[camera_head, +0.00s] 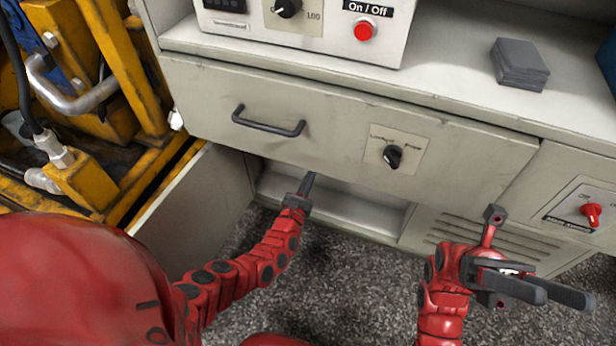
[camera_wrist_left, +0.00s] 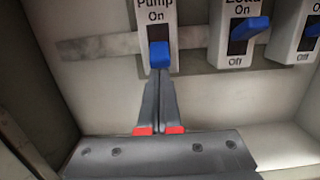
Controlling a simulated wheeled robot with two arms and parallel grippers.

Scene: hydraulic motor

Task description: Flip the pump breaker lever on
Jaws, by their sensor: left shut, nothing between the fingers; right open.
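The pump breaker (camera_wrist_left: 156,28) shows in the left wrist view at the top middle, a white housing marked "Pump" and "On". Its blue lever (camera_wrist_left: 159,54) is at the lower part of its slot. My left gripper (camera_wrist_left: 161,78) is shut and empty, its fingertips right below the lever; I cannot tell whether they touch it. In the head view my left gripper (camera_head: 307,184) reaches into the open compartment below the drawer, and the breakers are hidden there. My right gripper (camera_head: 542,292) is open and empty in front of the cabinet's right side.
A second breaker (camera_wrist_left: 238,32) and a third (camera_wrist_left: 300,35) stand to the right of the pump breaker. The compartment's open door (camera_head: 205,190) is at the left. A drawer (camera_head: 340,125) with a handle overhangs the opening. A yellow machine frame (camera_head: 125,60) stands at far left.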

